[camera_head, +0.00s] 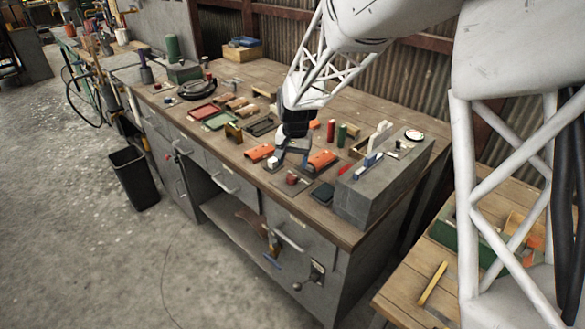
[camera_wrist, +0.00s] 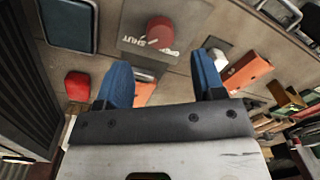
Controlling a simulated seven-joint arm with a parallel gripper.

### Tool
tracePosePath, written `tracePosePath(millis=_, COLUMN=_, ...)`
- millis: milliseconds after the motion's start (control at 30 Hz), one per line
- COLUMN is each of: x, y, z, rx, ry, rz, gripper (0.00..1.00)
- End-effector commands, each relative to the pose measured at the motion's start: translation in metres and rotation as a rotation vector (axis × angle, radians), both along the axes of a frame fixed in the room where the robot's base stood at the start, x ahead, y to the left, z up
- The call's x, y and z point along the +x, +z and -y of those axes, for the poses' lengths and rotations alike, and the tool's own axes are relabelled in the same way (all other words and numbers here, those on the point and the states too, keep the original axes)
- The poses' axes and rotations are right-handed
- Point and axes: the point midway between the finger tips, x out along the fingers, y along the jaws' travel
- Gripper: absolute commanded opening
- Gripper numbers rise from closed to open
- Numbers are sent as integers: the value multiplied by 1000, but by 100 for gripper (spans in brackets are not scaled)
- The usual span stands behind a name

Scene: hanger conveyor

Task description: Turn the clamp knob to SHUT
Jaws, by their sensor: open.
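A red knob (camera_wrist: 160,30) sits on a grey plate (camera_wrist: 190,12) lettered SHUT, with a second, partly legible word beside it. In the wrist view the knob lies beyond my fingertips, roughly in line with the gap between them. Its exact pointing is hard to read. The knob (camera_head: 292,178) also shows small in the head view, near the bench's front edge. My gripper (camera_wrist: 162,65) has two blue fingers, spread wide with nothing between them. In the head view my gripper (camera_head: 288,157) hangs above the bench, just behind the knob and apart from it.
Orange blocks (camera_head: 321,160) (camera_head: 260,152) lie on either side of my gripper. A dark pad (camera_head: 322,194) and a large grey box (camera_head: 375,200) stand right of the knob. Red and green cylinders (camera_head: 331,130) (camera_head: 342,135) stand behind. Trays and small parts crowd the bench's left.

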Motion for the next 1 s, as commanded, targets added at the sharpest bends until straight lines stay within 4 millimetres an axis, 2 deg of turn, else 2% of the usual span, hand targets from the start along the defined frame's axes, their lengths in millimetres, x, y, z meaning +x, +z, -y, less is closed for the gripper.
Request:
tracePosePath(millis=200, x=0, y=15, z=1, rx=0, ry=0, rz=0, gripper=63)
tracePosePath(millis=667, x=-1, y=19, z=2, rx=0, ry=0, rz=0, gripper=63)
tracePosePath(millis=867, x=-13, y=31, z=12, rx=0, ry=6, rz=11, gripper=63)
tracePosePath(millis=1000, x=-32, y=50, z=27, rx=0, ry=17, rz=24, gripper=63)
